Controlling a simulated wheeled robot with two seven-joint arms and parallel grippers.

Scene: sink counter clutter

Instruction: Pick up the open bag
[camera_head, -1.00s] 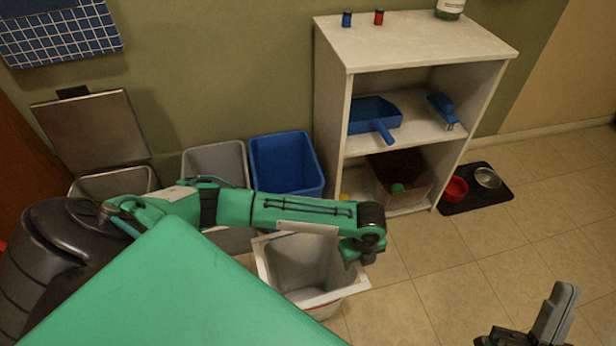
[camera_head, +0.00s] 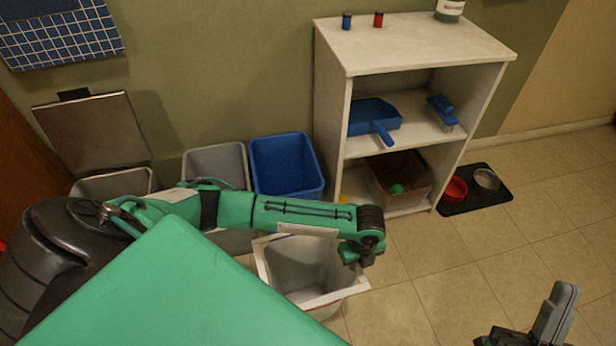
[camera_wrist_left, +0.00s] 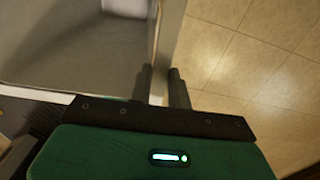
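The open bag (camera_head: 330,303) is a white, box-like bag standing on the floor, its wide mouth facing up. My left arm crosses above it and hides part of its far side. My left gripper (camera_head: 355,258) is at its right rim. In the left wrist view, the gripper's two dark fingers (camera_wrist_left: 162,82) are close together, one on each side of the pale rim (camera_wrist_left: 168,45), with the grey inside of the bag to the left. My right gripper (camera_head: 548,322) shows only in part at the bottom right; its opening cannot be made out.
A blue bin (camera_head: 287,165) and a grey bin (camera_head: 217,160) stand behind the bag. A white shelf (camera_head: 420,45) holds a blue dustpan (camera_head: 375,118) and a box (camera_head: 412,187). A black mat (camera_head: 475,202) with bowls lies right. Floor right of the bag is clear.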

